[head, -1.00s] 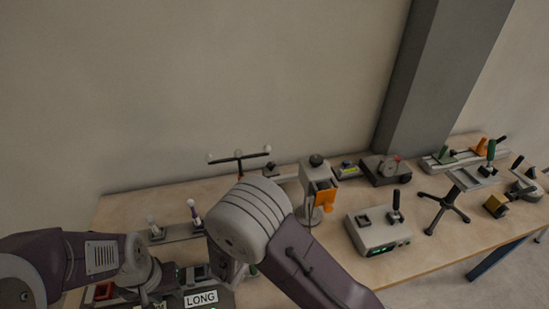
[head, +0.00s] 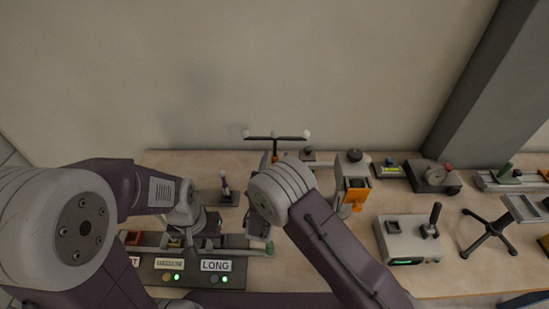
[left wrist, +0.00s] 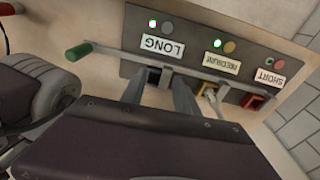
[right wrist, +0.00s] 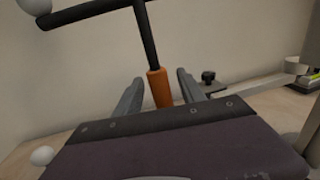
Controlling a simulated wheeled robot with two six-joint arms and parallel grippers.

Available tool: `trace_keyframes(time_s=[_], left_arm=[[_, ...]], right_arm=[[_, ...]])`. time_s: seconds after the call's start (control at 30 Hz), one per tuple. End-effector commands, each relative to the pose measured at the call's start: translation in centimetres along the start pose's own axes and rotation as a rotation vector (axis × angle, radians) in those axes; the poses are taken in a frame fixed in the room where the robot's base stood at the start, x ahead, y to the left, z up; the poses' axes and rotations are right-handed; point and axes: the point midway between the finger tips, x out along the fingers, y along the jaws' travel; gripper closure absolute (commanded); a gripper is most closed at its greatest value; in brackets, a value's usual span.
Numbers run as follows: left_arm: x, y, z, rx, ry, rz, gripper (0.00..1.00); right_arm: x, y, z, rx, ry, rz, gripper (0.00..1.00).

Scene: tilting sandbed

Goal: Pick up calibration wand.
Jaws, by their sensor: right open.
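The calibration wand (head: 276,138) stands near the back wall, with a dark crossbar, white balls on it and an orange handle. In the right wrist view its orange handle (right wrist: 159,88) is upright, slightly tilted, between the fingers of my right gripper (right wrist: 158,92). That gripper is open and does not visibly touch the handle. In the head view my right wrist hides the handle's lower part.
To the right stand a grey device with an orange part (head: 352,180), a control box with a lever (head: 405,240) and a black tripod (head: 488,232). A small post stand (head: 224,190) is left of my right wrist. The back wall is close behind the wand.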

Motion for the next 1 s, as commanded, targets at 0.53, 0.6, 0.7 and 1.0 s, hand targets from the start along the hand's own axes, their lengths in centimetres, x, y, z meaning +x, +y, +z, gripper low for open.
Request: trace_keyframes(time_s=[0.53, 0.6, 0.7, 1.0], left_arm=[[-0.2, 0.0, 0.0, 0.0, 0.0, 0.0, 0.64], [-0.2, 0.0, 0.0, 0.0, 0.0, 0.0, 0.64], [-0.2, 0.0, 0.0, 0.0, 0.0, 0.0, 0.64], [-0.2, 0.0, 0.0, 0.0, 0.0, 0.0, 0.64]], right_arm=[[1.3, 0.0, 0.0, 0.001, -0.001, 0.0, 1.0], [1.3, 0.0, 0.1, 0.001, -0.001, 0.0, 1.0], [1.3, 0.0, 0.1, 0.001, -0.001, 0.0, 1.0], [1.3, 0.0, 2.8, 0.005, -0.004, -0.001, 1.0]])
